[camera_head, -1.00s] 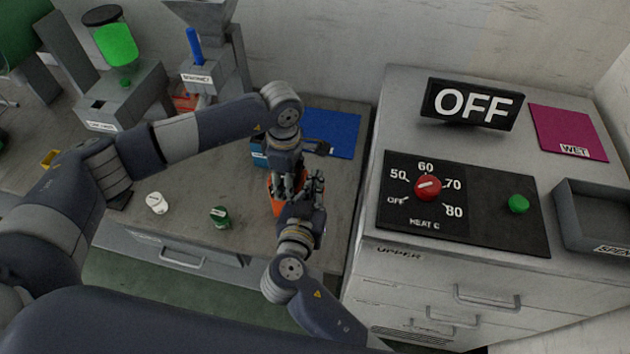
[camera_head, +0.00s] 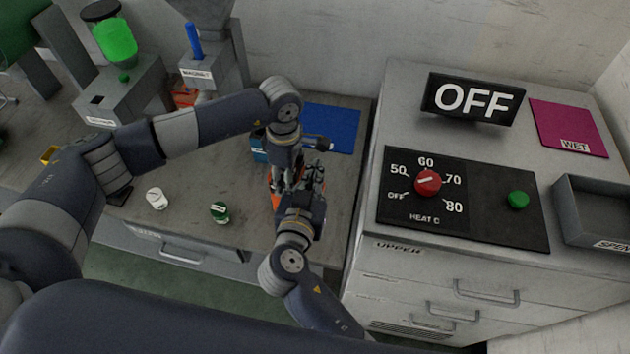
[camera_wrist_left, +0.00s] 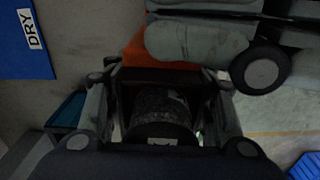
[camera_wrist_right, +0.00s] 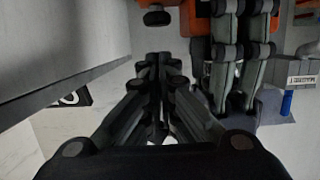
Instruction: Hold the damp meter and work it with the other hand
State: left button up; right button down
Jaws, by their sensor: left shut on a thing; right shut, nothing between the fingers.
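The damp meter (camera_head: 275,199) is an orange body, mostly hidden by my grippers in the head view. In the left wrist view its orange part (camera_wrist_left: 160,47) shows beyond a dark, rounded part (camera_wrist_left: 160,108) between the fingers. My left gripper (camera_head: 281,185) is shut on it from above, over the bench. My right gripper (camera_head: 314,172) is shut and empty, just right of the meter. In the right wrist view its closed fingers (camera_wrist_right: 160,62) point beside the left fingers (camera_wrist_right: 235,65) and the orange meter (camera_wrist_right: 203,22). I cannot tell whether they touch it.
The blue DRY mat (camera_head: 332,130) lies behind my grippers, with a blue box (camera_head: 258,150) nearby. White (camera_head: 156,198) and green (camera_head: 220,212) small items stand at the bench front. Right is a cabinet with a heat panel (camera_head: 490,222), OFF sign (camera_head: 473,100) and WET mat (camera_head: 568,128).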

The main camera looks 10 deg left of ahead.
jog(key=v, duration=1)
jog(key=shift+r, duration=0.3)
jog(key=shift+d, duration=0.1)
pick_arm(q)
jog(key=o, duration=1.1)
pick_arm(e)
jog(key=shift+w, duration=0.1)
pick_arm(q)
notch_tip(320, 180, up, 12)
jog(key=shift+w+a, duration=0.1)
